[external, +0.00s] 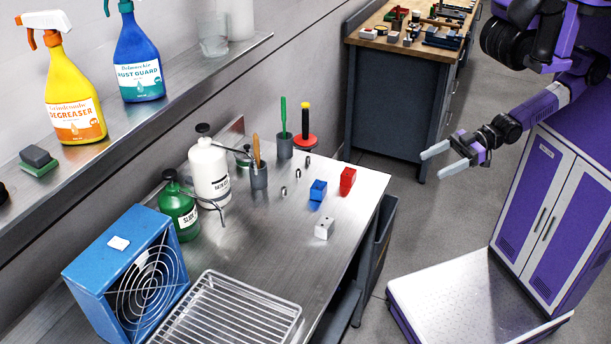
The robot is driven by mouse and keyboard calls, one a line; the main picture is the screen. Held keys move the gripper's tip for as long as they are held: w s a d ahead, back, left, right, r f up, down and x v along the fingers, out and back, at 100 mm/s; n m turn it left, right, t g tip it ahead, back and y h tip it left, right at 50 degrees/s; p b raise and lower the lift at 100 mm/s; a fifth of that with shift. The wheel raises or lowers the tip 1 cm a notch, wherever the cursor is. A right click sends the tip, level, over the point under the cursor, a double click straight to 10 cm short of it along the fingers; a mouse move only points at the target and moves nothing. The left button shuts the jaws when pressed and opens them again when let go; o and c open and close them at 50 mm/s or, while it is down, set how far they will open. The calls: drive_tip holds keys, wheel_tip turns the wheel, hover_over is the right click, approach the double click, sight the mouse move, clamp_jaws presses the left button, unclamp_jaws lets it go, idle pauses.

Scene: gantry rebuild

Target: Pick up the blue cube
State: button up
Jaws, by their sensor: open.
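The blue cube (318,190) sits on the steel bench (262,228), left of and a little in front of a red block (347,180). My gripper (431,162) is open and empty. It is in the air to the right of the bench, beyond its right edge, with its two pale fingers pointing left. It is clear of the blue cube, with the red block between them in the picture. Nothing hides the blue cube.
A silver block (324,228) stands in front of the cube. Small metal pieces (284,190), tool cups (259,177), a white bottle (209,170) and a green bottle (178,210) stand left. A wire rack (228,312) and blue fan (128,270) are nearer.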

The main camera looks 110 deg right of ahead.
drive_tip(key=w+f+t+h+b, duration=0.1)
drive_tip(key=w+b, duration=0.2)
drive_tip(key=w, duration=0.3)
drive_tip(key=w+f+t+b, duration=0.1)
drive_tip(key=w+f+b, duration=0.1)
drive_tip(key=w, duration=0.4)
drive_tip(key=m+g+h+b, duration=0.4)
drive_tip(key=m+h+b, duration=0.1)
drive_tip(key=m+h, duration=0.15)
hover_over(323, 186)
drive_tip(key=s+a, duration=0.1)
drive_tip(key=a, duration=0.6)
wheel_tip(323, 186, down, 6)
drive_tip(key=s+d+f+m+g+h, duration=0.1)
drive_tip(key=s+d+f+g, duration=0.1)
drive_tip(key=s+d, duration=0.1)
drive_tip(key=shift+s+d+f+m+g+h, duration=0.2)
drive_tip(key=shift+d+f+m+g+h, duration=0.1)
drive_tip(key=shift+f+m+h, duration=0.1)
drive_tip(key=shift+w+d+f, duration=0.1)
drive_tip(key=shift+f, duration=0.05)
drive_tip(key=p+x, duration=0.2)
drive_tip(key=x, duration=0.5)
drive_tip(key=shift+w+f, duration=0.2)
drive_tip(key=shift+f, duration=0.05)
